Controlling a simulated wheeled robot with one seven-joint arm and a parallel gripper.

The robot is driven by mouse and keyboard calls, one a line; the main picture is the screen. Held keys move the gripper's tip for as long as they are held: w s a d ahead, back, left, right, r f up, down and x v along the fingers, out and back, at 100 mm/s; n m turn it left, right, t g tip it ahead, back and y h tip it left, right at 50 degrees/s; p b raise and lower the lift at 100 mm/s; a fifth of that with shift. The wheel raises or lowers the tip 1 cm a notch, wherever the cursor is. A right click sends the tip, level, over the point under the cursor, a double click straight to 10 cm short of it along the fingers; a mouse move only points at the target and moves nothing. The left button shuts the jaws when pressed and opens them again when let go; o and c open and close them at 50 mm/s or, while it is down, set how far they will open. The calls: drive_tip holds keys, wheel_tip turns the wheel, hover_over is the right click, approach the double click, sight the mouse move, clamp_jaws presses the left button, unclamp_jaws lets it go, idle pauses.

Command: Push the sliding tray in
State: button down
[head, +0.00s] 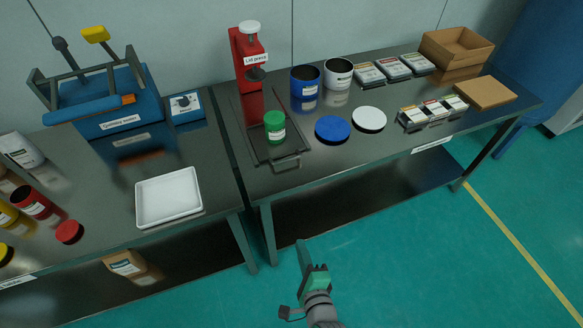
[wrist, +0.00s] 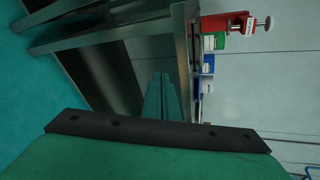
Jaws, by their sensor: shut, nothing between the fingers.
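The dark sliding tray (head: 262,153) lies on the right bench, pulled out in front of the red lid press (head: 246,60). Its handle (head: 287,163) is at its front end, near the bench's front edge. A jar with a green lid (head: 274,127) stands upright on the tray. My gripper (head: 303,255) is shut and empty, in front of the bench and apart from the tray and handle. In the wrist view, the shut green fingers (wrist: 163,95) point toward the bench, and the press (wrist: 228,24) shows sideways at the top. The tray surface cannot be made out there.
A blue lid (head: 333,128) and a white lid (head: 369,118) lie right of the tray. Blue (head: 305,82) and white (head: 338,73) tins stand behind them. On the left bench are a white tray (head: 168,197) and a blue machine (head: 108,105). The floor in front is clear.

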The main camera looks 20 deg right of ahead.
sight(291, 174)
drive_tip(key=w+d+r+m+t+y, duration=0.25)
drive_tip(key=w+d+r+m, duration=0.45)
drive_tip(key=w+m, duration=0.5)
drive_tip(key=shift+m+g, duration=0.3)
drive_tip(key=shift+g, duration=0.15)
drive_tip(key=x, duration=0.8)
drive_tip(key=r+x, duration=0.1)
drive_tip(key=x, duration=0.4)
drive_tip(key=shift+w+a, duration=0.1)
drive_tip(key=shift+a, duration=0.25)
drive_tip(key=shift+w, duration=0.1)
